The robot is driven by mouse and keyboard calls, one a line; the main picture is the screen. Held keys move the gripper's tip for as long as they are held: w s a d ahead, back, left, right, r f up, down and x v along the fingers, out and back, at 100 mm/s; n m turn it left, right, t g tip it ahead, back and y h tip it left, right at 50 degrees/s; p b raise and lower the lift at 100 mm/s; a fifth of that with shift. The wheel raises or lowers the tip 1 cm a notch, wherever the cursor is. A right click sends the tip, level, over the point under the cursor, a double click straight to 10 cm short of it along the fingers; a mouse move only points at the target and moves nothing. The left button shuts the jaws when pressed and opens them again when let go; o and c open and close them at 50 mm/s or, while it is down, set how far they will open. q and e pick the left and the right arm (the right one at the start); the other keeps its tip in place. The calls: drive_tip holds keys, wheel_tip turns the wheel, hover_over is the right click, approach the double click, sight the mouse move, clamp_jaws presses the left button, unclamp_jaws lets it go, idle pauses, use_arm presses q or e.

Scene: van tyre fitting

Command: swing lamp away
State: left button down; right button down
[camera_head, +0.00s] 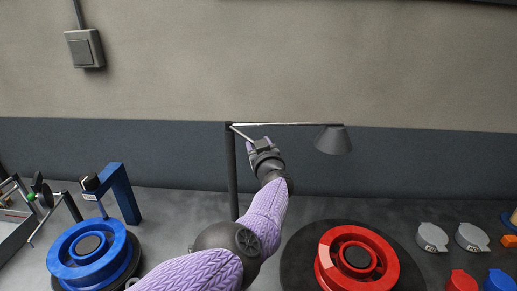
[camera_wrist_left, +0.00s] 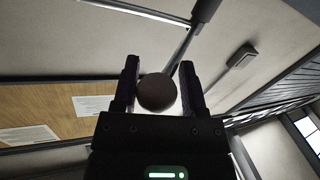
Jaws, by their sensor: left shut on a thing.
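The lamp has a dark upright post (camera_head: 231,170), a thin level arm (camera_head: 285,124) reaching right from its top, and a grey conical shade (camera_head: 333,140) at the arm's right end. A short thin rod runs from the post's top to my left gripper (camera_head: 262,143), just right of the post and below the lamp arm. In the left wrist view, a round dark knob (camera_wrist_left: 157,92) sits between the fingers of my left gripper (camera_wrist_left: 159,66), which is shut on it. The knob is hidden in the head view. My right gripper is not in view.
A red wheel rim (camera_head: 385,262) on a dark disc stands below the shade. Grey-lidded pots (camera_head: 432,236), a red pot (camera_head: 461,281) and a blue pot (camera_head: 499,281) stand at right. The wall is close behind the lamp.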

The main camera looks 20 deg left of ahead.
use_arm(q)
drive_tip(key=shift+w+d+r, duration=0.1)
drive_tip(key=shift+w+r, duration=0.05)
drive_tip(key=shift+r, duration=0.2)
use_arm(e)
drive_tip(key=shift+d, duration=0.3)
use_arm(q)
drive_tip(key=shift+c, duration=2.2)
unclamp_jaws()
drive_tip(key=shift+o, duration=0.9)
drive_tip(key=shift+w+d+f, duration=0.15)
drive_tip(key=shift+w+f, duration=0.05)
drive_tip(key=shift+w, duration=0.05)
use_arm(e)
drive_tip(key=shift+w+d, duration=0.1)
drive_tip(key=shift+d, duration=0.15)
use_arm(q)
drive_tip(key=shift+f, duration=0.1)
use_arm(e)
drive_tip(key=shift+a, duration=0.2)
